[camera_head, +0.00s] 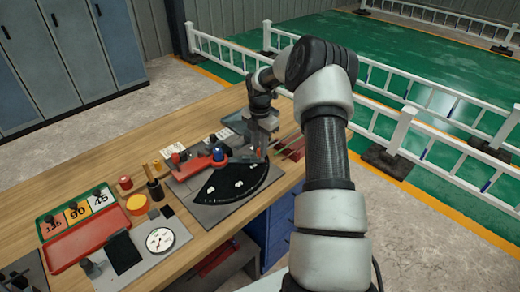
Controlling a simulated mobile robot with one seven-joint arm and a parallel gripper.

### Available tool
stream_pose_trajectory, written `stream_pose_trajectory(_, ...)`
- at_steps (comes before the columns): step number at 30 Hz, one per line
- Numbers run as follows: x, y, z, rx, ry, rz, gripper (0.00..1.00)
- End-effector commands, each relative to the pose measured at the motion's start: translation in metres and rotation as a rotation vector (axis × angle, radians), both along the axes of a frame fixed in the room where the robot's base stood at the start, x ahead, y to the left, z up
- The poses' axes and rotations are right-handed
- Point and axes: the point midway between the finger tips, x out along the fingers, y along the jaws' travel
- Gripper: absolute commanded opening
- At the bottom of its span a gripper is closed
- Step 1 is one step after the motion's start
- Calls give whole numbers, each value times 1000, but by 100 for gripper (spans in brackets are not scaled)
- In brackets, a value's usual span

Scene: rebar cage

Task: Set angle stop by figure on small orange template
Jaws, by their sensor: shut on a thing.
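The angle stop (200,164) is a red arm with a blue knob (219,154), set over a black fan-shaped plate (230,186) with white marks. My gripper (262,153) is at the right end of this arm, pointing down. It appears shut on the stop's end, but the contact is small and partly hidden by the gripper. At the left, a green-edged rack holds number templates: a reddish one reading 135 (53,226), an orange one reading 90 (77,213) and a white one reading 45 (100,199).
A red tray (82,243) lies in front of the templates. A dial gauge (160,240) sits on a grey plate. A yellow disc (137,203) and a dark-handled tool (154,188) stand between it and the stop. Bare wooden bench (110,145) lies behind.

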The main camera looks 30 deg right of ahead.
Motion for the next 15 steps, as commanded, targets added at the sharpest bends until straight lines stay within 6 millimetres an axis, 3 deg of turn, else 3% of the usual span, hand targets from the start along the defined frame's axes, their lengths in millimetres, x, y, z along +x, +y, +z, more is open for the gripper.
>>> stream_pose_trajectory(11, 1, 0, 1, -1, -1, 5, 0)
stream_pose_trajectory(12, 1, 0, 1, -1, -1, 4, 21)
stream_pose_trajectory(15, 1, 0, 1, -1, -1, 4, 37)
